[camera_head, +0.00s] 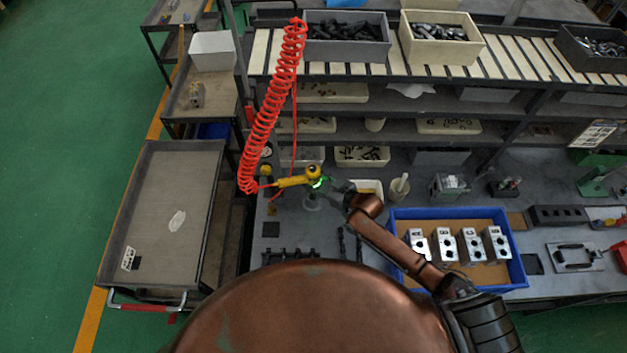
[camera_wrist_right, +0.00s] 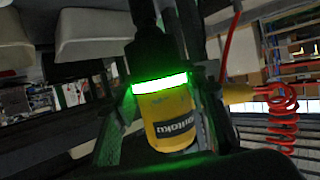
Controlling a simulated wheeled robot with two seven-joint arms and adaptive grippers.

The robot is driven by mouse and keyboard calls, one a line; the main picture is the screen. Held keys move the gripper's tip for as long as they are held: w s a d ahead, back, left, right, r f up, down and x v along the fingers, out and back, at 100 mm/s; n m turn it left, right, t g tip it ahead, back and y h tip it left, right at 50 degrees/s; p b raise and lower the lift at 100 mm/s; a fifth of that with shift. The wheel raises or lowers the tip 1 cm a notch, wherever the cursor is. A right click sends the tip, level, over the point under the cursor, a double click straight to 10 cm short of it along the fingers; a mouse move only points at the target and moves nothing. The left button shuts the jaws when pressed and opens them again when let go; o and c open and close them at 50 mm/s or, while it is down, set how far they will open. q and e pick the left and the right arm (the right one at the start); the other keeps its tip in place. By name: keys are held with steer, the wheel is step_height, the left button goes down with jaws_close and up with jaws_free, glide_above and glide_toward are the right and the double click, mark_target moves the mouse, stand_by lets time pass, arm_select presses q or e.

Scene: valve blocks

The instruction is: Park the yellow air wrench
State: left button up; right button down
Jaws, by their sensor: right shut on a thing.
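The yellow air wrench (camera_head: 294,182) is above the back left part of the grey workbench (camera_head: 330,235), lying roughly level in the head view. A red coiled hose (camera_head: 268,105) runs from its left end up to the overhead frame. My right gripper (camera_head: 322,184) is shut on the wrench at its right end. In the right wrist view, the wrench's yellow body (camera_wrist_right: 168,118) with a lit green ring sits between the two dark fingers, and the hose (camera_wrist_right: 282,105) shows to the right. I cannot tell whether the wrench touches anything below. My left gripper is not in view.
A blue tray (camera_head: 522,280) with several metal valve blocks (camera_head: 446,244) stands under my right forearm. A white cup (camera_head: 399,190) and a small vise (camera_head: 450,186) stand behind it. Shelves with bins rise at the back. A grey cart (camera_head: 165,215) stands left of the bench.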

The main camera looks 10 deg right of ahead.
steer(key=shift+w+a+f+b, duration=0.1)
steer(key=shift+f+b, duration=2.35)
steer(key=shift+f, duration=0.7)
stand_by(0.3)
steer(key=c, duration=1.1)
jaws_free()
steer(key=shift+s+f, duration=0.2)
steer(key=shift+f, duration=0.15)
steer(key=v, duration=1.2)
steer(key=shift+w+r, duration=0.1)
steer(key=shift+r, duration=0.1)
